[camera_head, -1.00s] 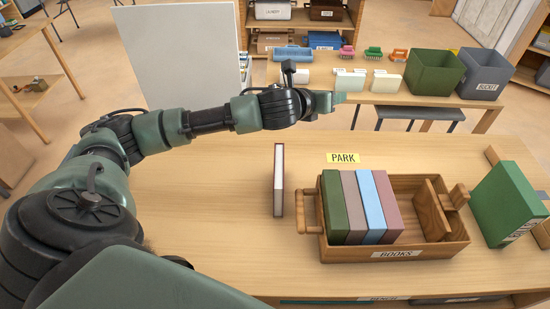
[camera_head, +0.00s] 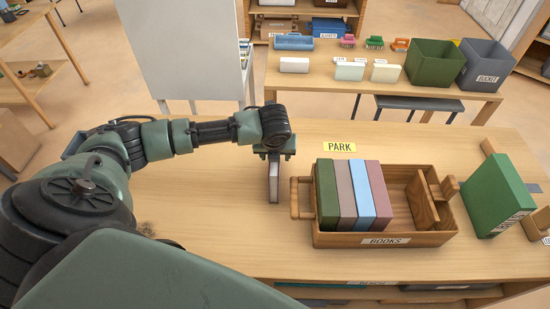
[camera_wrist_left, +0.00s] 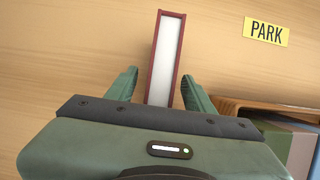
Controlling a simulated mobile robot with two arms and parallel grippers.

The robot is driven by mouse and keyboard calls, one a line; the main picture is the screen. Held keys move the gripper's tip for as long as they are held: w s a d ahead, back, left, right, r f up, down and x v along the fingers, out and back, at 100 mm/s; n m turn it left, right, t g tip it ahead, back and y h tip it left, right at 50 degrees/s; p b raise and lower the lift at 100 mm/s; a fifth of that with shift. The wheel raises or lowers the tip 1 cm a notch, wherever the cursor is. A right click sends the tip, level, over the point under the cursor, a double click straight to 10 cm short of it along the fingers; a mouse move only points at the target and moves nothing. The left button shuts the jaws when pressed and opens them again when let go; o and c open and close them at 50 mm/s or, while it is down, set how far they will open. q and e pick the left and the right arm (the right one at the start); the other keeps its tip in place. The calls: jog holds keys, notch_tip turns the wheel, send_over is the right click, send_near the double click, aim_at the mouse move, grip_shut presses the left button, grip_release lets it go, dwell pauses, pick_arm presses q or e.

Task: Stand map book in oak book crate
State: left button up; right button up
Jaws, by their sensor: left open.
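A thin book with a dark red cover and white page edges (camera_head: 273,182) stands upright on the table, left of the crate; its title does not show, so I cannot tell if it is the map book. My left gripper (camera_head: 274,155) is above it, pointing down. In the left wrist view, the open fingers of the left gripper (camera_wrist_left: 162,88) are either side of the book (camera_wrist_left: 166,58), with gaps. The wooden crate labelled BOOKS (camera_head: 384,240) holds a row of green, mauve, blue and pink books at its left; its right part has a wooden divider. My right gripper is not in view.
A yellow PARK label (camera_head: 339,147) lies behind the crate. A large green book or binder (camera_head: 497,196) stands to the right of the crate. A back table (camera_head: 330,82) holds bins and small items. The table left of the book is clear.

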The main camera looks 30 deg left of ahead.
pick_arm(q)
jog(key=shift+w+a+f, duration=0.15)
jog(key=shift+a+f, duration=0.05)
jog(key=shift+f, duration=0.35)
jog(key=shift+f+p, duration=0.2)
jog(key=shift+p, duration=0.15)
grip_shut()
